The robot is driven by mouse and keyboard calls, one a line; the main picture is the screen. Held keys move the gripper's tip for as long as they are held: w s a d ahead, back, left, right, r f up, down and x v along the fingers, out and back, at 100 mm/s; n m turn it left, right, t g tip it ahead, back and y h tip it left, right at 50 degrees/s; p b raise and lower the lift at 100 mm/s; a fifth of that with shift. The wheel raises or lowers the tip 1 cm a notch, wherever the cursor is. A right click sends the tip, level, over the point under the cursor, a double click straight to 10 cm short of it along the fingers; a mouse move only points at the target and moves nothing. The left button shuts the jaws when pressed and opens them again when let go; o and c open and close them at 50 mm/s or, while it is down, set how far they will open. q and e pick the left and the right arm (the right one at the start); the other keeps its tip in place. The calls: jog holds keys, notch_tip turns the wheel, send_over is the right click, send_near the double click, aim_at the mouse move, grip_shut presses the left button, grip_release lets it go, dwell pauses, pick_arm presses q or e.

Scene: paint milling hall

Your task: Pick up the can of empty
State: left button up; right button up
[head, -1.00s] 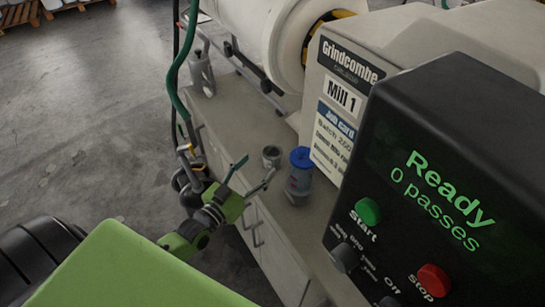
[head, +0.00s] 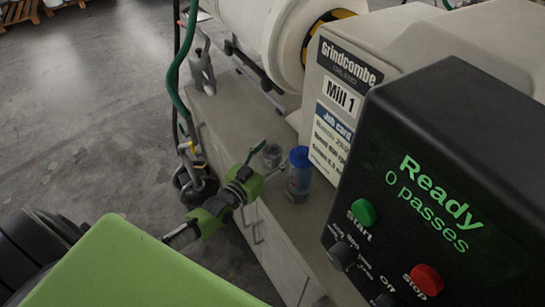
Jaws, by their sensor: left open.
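My right gripper is not in view.
The mill (head: 330,75) stands behind the bench. A black control box (head: 440,170) reading "Ready 0 passes" fills the right side. A metal fixture (head: 201,70) and a green hose (head: 178,80) are at the bench's left end. Drawers (head: 270,245) front the bench.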

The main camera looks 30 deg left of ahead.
pick_arm(q)
jog(key=c, duration=1.2)
jog(key=shift+r, duration=0.1)
